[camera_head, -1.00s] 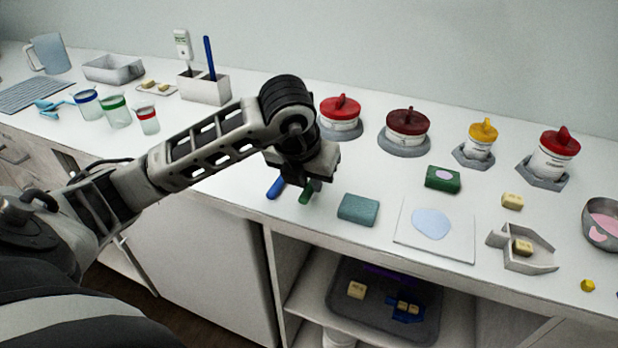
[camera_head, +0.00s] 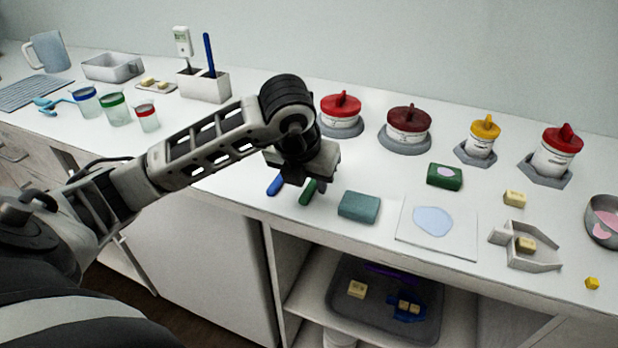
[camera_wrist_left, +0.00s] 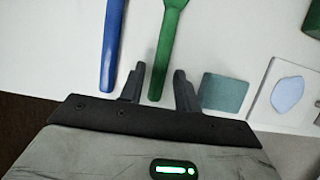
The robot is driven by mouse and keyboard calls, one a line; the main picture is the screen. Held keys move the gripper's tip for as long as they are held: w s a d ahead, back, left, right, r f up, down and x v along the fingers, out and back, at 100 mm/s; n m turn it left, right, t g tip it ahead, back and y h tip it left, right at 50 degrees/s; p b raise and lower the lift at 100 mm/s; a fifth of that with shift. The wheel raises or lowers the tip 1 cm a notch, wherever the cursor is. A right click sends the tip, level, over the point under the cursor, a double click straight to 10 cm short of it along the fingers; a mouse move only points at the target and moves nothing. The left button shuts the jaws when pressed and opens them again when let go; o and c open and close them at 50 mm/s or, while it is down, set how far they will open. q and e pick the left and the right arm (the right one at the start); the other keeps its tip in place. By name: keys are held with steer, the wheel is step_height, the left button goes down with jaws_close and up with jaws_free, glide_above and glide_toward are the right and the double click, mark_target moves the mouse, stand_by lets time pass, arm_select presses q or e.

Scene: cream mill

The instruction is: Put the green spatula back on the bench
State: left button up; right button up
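The green spatula (camera_head: 308,193) lies on the white bench (camera_head: 240,188) near its front edge, with only its handle end showing below my left gripper in the head view. In the left wrist view, its green handle (camera_wrist_left: 161,65) runs between my fingers. My left gripper (camera_wrist_left: 156,84) is open, with a finger on each side of the handle and a gap on both sides. In the head view the left gripper (camera_head: 305,178) is just above the bench and hides the rest of the spatula. My right gripper is not in view.
A blue-handled tool (camera_head: 275,185) lies just left of the spatula. A teal block (camera_head: 359,207) is close on the right, then a white board (camera_head: 462,243). Lidded jars (camera_head: 341,112) stand behind. The front edge drops to an open shelf with a grey tray (camera_head: 343,300).

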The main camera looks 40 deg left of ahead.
arm_select(q)
steer(key=shift+o, duration=0.4)
steer(key=shift+r, duration=0.35)
steer(key=p+v, duration=0.2)
steer(key=v, duration=1.3)
steer(key=shift+s+p, duration=0.15)
steer(key=shift+p, duration=0.2)
steer(key=shift+r, duration=0.1)
